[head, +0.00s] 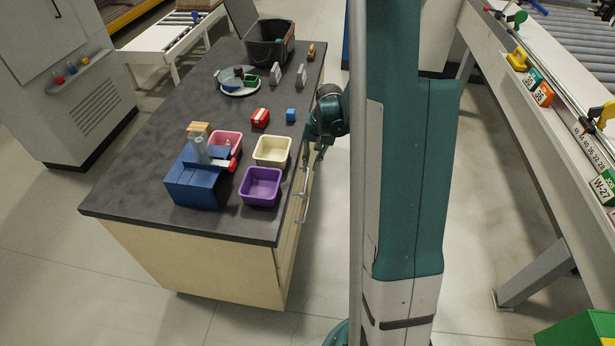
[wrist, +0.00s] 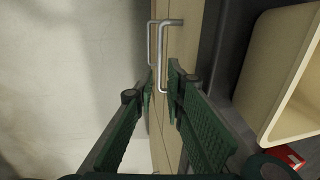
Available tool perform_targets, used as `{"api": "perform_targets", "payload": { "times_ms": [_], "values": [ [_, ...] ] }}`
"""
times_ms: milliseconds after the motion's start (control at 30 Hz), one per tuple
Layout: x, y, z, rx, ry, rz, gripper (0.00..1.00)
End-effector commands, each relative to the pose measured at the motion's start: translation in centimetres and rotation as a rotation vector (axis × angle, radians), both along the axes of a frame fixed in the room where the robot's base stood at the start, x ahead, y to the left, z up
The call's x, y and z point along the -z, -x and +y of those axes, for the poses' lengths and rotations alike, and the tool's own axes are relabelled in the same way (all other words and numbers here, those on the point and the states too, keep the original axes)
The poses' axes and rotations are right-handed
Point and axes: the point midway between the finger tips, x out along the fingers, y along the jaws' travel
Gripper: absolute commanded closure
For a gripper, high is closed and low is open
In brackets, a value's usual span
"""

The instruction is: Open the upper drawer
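The upper drawer (wrist: 186,30) is a pale wood front just under the dark countertop, and it looks shut. Its grey metal bar handle (wrist: 162,55) stands out from the front in the wrist view. The handle also shows in the head view (head: 305,182) on the right side of the cabinet. My gripper (wrist: 160,82) is open, with its green ridged fingers pointing at the drawer fronts. The near end of the upper handle appears between the fingertips; I cannot tell whether they touch it. In the head view my gripper (head: 316,150) is beside the counter's right edge, partly hidden.
A lower handle (wrist: 150,45) sits beyond the upper one. On the countertop (head: 150,160) stand a cream bin (head: 272,151), a purple bin (head: 261,187), a pink bin, a blue machine and a black crate. Open floor (head: 330,240) lies right of the cabinet, before a conveyor.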

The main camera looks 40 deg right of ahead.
Motion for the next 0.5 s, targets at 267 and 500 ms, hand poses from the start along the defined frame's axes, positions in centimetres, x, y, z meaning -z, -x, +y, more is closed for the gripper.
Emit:
{"api": "perform_targets", "payload": {
  "times_ms": [267, 500],
  "values": [
    [0.1, 0.0, 0.0, -0.001, 0.0, 0.0, 0.87],
    [1.3, -0.2, 0.1, -0.001, 0.001, -0.001, 0.87]
  ]
}}
